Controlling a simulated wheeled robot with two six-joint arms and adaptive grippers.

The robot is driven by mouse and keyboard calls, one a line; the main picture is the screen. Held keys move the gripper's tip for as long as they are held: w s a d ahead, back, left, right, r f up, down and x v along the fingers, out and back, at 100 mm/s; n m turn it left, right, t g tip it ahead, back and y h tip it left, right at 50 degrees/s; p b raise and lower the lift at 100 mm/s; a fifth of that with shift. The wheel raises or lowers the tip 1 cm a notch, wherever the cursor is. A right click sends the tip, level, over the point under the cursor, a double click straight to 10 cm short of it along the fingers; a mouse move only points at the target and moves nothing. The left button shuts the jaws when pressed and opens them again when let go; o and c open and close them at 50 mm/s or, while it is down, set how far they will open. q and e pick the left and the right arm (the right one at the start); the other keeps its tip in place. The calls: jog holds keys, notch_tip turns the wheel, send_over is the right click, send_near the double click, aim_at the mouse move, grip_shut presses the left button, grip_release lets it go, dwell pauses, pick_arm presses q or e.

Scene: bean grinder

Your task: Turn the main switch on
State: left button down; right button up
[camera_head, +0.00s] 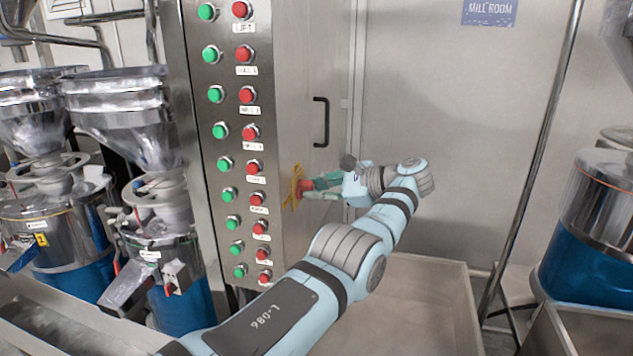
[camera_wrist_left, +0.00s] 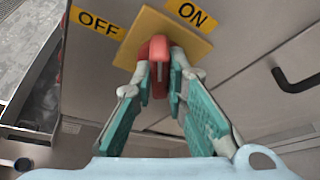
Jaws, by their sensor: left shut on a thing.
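The main switch is a red handle (camera_head: 305,187) on a yellow plate (camera_head: 296,195), on the side face of the steel control cabinet (camera_head: 292,100). My left gripper (camera_head: 313,187) reaches it from the right. In the left wrist view, the gripper (camera_wrist_left: 161,82) has its teal-padded fingers shut on the red handle (camera_wrist_left: 159,52) from both sides. The yellow plate (camera_wrist_left: 190,45) has an OFF label (camera_wrist_left: 96,22) at its left and an ON label (camera_wrist_left: 190,14) at its upper right. The handle looks roughly upright in that view. My right gripper is not in view.
Green and red buttons (camera_head: 245,95) line the cabinet front left of the switch. A black door handle (camera_head: 321,122) is above my gripper. Grinders with steel hoppers (camera_head: 125,110) stand at left. A blue-and-steel machine (camera_head: 600,220) stands at right. A steel bin (camera_head: 440,290) is below my arm.

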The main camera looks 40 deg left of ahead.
pick_arm(q)
jog(key=c, duration=1.6)
grip_release()
jog(key=shift+r, duration=0.1)
jog(key=shift+s, duration=0.1)
